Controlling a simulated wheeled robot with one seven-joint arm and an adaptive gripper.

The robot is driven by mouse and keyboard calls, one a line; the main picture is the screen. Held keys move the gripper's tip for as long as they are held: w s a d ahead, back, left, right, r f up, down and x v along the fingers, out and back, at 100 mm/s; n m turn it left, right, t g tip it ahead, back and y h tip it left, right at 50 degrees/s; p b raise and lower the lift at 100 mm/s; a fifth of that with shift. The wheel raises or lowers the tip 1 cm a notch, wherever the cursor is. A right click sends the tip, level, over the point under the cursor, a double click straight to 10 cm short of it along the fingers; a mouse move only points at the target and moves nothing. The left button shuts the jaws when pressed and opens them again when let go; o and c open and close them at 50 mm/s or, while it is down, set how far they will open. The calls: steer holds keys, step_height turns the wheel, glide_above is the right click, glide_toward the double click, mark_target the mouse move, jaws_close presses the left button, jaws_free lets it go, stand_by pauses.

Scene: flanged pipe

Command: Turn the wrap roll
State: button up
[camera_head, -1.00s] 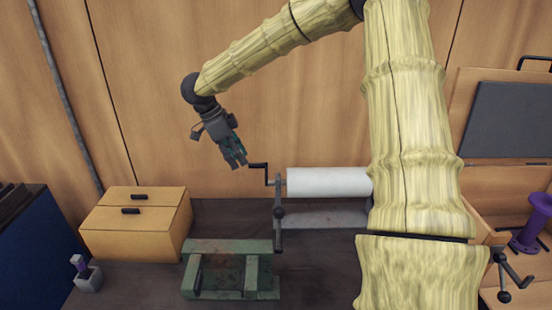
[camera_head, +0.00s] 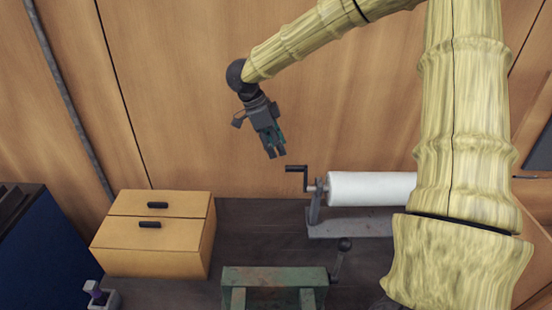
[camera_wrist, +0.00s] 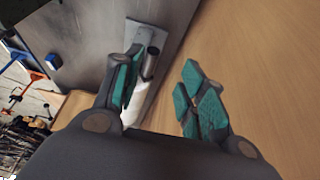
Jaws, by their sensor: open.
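The white wrap roll (camera_head: 372,188) lies horizontally on a grey stand (camera_head: 345,224) at the back of the bench, its right end hidden behind my arm. A black crank handle (camera_head: 297,169) sticks out from its left end. My gripper (camera_head: 277,155) is open and empty, a little above and left of the crank handle, apart from it. In the wrist view, my gripper (camera_wrist: 165,95) shows two green-padded fingers spread apart. The roll (camera_wrist: 134,108) and its stand show partly behind the left finger, with the crank's dark grip (camera_wrist: 151,62) beside it.
A wooden two-drawer box (camera_head: 155,234) stands at left on the dark bench (camera_head: 262,222). A green vise (camera_head: 275,278) with a lever is at the front. A small holder (camera_head: 102,296) is at the lower left. A wooden wall (camera_head: 180,70) rises close behind.

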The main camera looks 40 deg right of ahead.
mark_target(294, 167)
steer(key=s+d+f+p, duration=0.2)
steer(key=s+d+f, duration=0.2)
steer(key=s, duration=0.3)
steer(key=w+f, duration=0.1)
steer(key=w+a+f, duration=0.1)
steer(key=w, duration=0.2)
steer(key=shift+w+a+f, duration=0.3)
steer(key=shift+f, duration=0.1)
steer(key=shift+s+d, duration=0.2)
steer(key=shift+d, duration=0.1)
steer(key=s, duration=0.2)
steer(key=s+r, duration=0.1)
steer(key=shift+d, duration=0.35)
jaws_close()
steer(key=shift+s+a+r, duration=0.1)
steer(key=shift+w+a+f, duration=0.2)
steer(key=shift+w+f, duration=0.2)
steer(key=shift+w, duration=0.25)
steer(key=shift+w+d+f, duration=0.15)
steer(key=shift+d, duration=0.15)
